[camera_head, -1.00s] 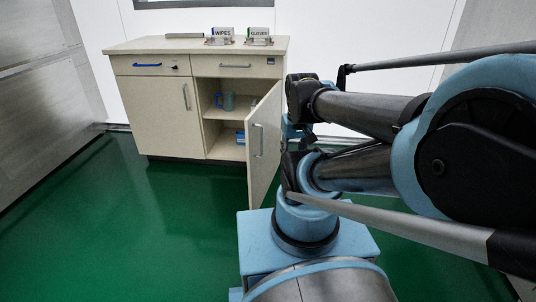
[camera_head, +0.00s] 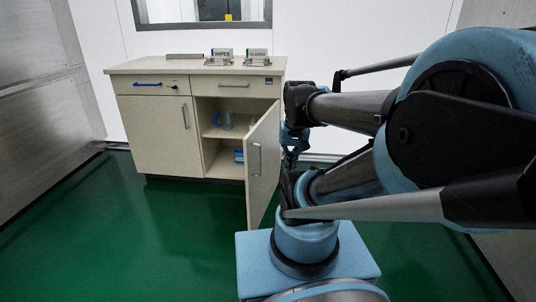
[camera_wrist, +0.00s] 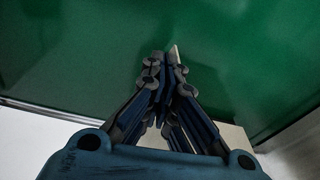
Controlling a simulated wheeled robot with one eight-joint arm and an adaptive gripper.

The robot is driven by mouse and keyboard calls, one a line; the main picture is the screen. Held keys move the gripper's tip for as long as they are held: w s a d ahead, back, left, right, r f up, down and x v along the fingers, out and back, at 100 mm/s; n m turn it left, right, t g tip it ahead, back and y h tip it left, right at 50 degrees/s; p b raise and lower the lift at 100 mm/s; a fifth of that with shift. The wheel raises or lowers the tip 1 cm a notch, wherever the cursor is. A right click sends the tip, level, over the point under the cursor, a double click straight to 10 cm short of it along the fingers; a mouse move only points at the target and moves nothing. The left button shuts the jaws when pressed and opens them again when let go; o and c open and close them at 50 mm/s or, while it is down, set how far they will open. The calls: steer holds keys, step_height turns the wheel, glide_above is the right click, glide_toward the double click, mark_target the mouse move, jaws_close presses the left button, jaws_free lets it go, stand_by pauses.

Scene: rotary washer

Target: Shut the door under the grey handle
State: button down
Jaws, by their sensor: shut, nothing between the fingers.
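The beige cabinet (camera_head: 158,135) has a left drawer with a blue handle (camera_head: 147,85) and a right drawer with a grey handle (camera_head: 233,86). The door (camera_head: 263,185) under the grey handle stands ajar, swung out toward me from its right side.
A blue mug (camera_head: 227,121) is on the shelf and a blue item (camera_head: 239,156) is below it. A WIPES box (camera_head: 222,53), a GLOVES box (camera_head: 257,55) and a grey bar (camera_head: 184,56) are on the counter. Green floor (camera_head: 130,240) is clear at the left.

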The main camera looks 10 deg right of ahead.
steer(key=w+d+r+m+g+y, duration=0.15)
steer(key=w+m, duration=0.35)
steer(key=w, duration=0.7)
steer(key=w+d+r+m+g+y, duration=0.15)
steer(key=w+m, duration=0.45)
steer(key=w, duration=0.6)
steer(key=w+d+f+m+y, duration=0.1)
steer(key=w+f+m, duration=0.1)
steer(key=w, duration=0.2)
steer(key=w+d+f+m, duration=0.2)
steer(key=w+f, duration=0.1)
steer(key=w, duration=0.2)
steer(key=s+a+f, duration=0.1)
steer(key=a+f, duration=0.7)
steer(key=shift+f+t, duration=0.3)
steer(key=shift+f, duration=0.05)
steer(key=shift+s+a, duration=0.1)
